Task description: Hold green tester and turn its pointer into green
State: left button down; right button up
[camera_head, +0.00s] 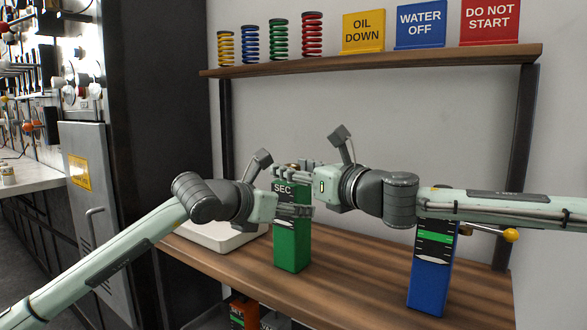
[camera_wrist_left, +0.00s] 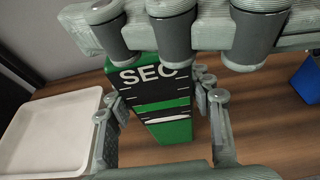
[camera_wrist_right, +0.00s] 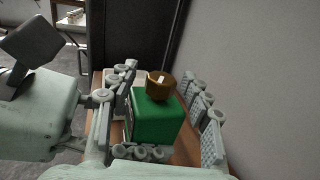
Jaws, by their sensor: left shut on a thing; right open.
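The green tester (camera_head: 292,246) stands upright on the wooden bench. Its black face with a green band and a white pointer (camera_wrist_left: 168,119) shows in the left wrist view, the pointer below the band. My left gripper (camera_head: 300,211) is shut on the tester's body, a finger on each side in the left wrist view (camera_wrist_left: 165,115). A brass knob (camera_wrist_right: 160,85) sits on the tester's green top in the right wrist view. My right gripper (camera_head: 282,172) is open at the top of the tester, its fingers on either side of the knob and top (camera_wrist_right: 165,105).
A blue tester (camera_head: 432,280) with a yellow-ended lever (camera_head: 510,235) stands at the right of the bench. A white tray (camera_head: 222,238) lies left of the green tester. A shelf (camera_head: 380,63) above holds coloured springs and signs. Bare bench (camera_head: 350,275) lies between the testers.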

jog(key=shift+w+a+f, duration=0.1)
jog(key=shift+w, duration=0.05)
jog(key=shift+c, duration=0.4)
grip_shut()
jog(key=shift+a+h, duration=0.1)
jog(key=shift+h, duration=0.2)
jog(key=shift+a+m+t+h, duration=0.1)
jog(key=shift+m+t+h, duration=0.5)
jog(key=shift+m, duration=0.1)
jog(key=m+t+h, duration=0.1)
jog(key=m+h, duration=0.1)
jog(key=h, duration=0.1)
jog(key=shift+m+t+h, duration=0.6)
jog(key=shift+m+h, duration=0.7)
jog(key=shift+h, duration=0.7)
jog(key=shift+d, duration=0.2)
